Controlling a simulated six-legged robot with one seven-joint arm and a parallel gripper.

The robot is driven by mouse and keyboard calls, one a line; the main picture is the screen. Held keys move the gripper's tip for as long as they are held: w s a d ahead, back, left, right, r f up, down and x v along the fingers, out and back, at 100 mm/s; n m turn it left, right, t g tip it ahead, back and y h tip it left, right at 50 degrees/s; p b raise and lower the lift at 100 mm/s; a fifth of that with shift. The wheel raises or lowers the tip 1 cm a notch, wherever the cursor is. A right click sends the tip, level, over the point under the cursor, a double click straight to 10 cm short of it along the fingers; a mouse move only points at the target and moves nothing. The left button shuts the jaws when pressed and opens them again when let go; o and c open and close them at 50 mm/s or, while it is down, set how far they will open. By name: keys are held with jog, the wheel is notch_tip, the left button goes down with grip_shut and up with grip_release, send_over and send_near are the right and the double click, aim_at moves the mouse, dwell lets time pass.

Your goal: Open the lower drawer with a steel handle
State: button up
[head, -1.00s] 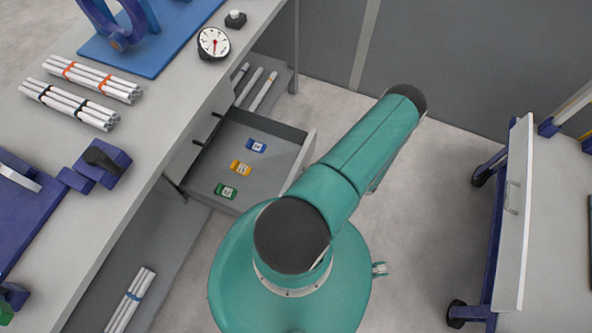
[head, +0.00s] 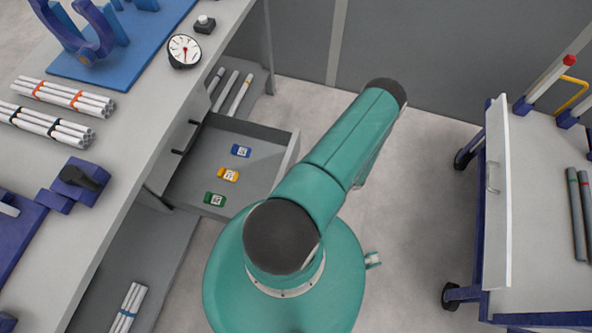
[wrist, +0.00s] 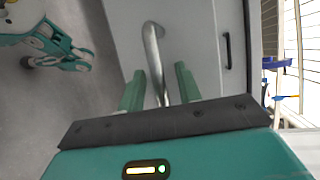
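In the head view a grey drawer under the workbench stands open, with its front panel (head: 288,160) partly hidden behind my teal arm. A blue, a yellow (head: 229,174) and a green item lie inside it. The wrist view shows a grey panel (wrist: 197,35) with a curved steel handle (wrist: 154,50). My gripper (wrist: 160,75) has one teal finger on each side of this handle. Gaps show between the fingers and the handle, so it is open around it. The gripper is hidden in the head view.
Two dark handles (head: 178,152) are on the bench front above the open drawer. A dark handle (wrist: 227,50) is also in the wrist view. A cart (head: 497,200) stands at the right, with clear floor (head: 405,210) between it and me. Pipes lie on the lower shelf.

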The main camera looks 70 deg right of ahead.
jog(key=v, duration=1.3)
jog(key=shift+s+d, duration=0.2)
jog(key=shift+s, duration=0.1)
jog(key=shift+r, duration=0.1)
